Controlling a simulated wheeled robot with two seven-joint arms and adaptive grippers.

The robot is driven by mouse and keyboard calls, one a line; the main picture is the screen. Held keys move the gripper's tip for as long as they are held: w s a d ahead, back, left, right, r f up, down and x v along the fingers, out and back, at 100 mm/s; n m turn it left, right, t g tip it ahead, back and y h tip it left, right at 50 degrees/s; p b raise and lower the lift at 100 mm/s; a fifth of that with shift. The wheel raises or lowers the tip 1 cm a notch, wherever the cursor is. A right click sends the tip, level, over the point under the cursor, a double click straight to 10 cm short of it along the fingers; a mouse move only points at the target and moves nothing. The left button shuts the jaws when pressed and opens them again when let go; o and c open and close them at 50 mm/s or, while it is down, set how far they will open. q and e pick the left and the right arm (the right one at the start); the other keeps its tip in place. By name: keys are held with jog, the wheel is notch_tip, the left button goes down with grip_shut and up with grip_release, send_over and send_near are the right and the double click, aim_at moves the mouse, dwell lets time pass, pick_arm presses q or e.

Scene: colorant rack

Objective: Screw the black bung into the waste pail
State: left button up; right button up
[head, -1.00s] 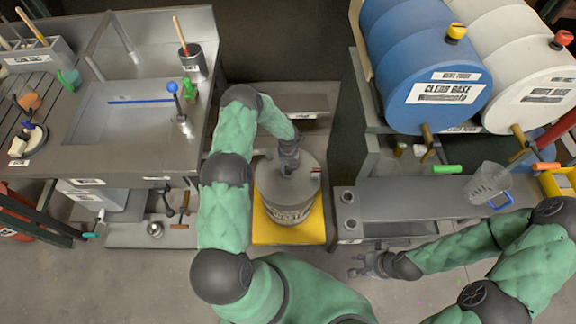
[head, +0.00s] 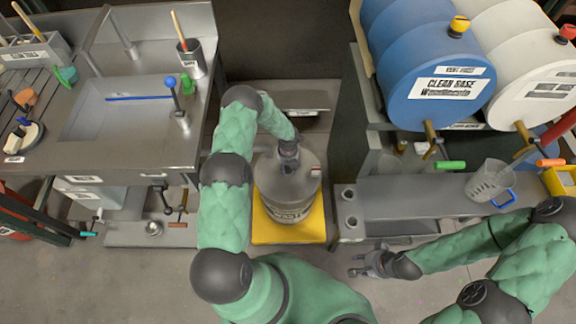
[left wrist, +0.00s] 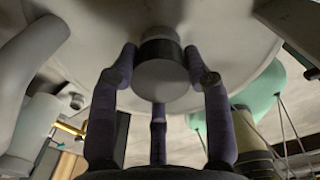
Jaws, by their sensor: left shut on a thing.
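The grey waste pail (head: 290,214) stands upright on a yellow base in the middle of the head view. My left gripper (head: 288,165) reaches down over the pail's top and hides the spot under it. In the left wrist view the pail's pale round top (left wrist: 100,35) fills the upper part. The black bung (left wrist: 162,75), with a dark side and a grey round end, sits between the fingers of my left gripper, which is shut on it. The bung is against or very near the pail's top; its seating is hidden. My right gripper (head: 357,265) is empty, its fingers apart.
The yellow base (head: 260,232) lies on the floor between a sink bench (head: 130,150) at left and a low grey bench (head: 410,205) at right. A blue drum (head: 425,70) and a white drum (head: 530,75) lie above the right bench. A clear jug (head: 490,182) stands on it.

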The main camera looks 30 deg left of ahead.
pick_arm(q)
jog(key=shift+f, duration=0.1)
jog(key=o, duration=1.2)
notch_tip(320, 180, up, 12)
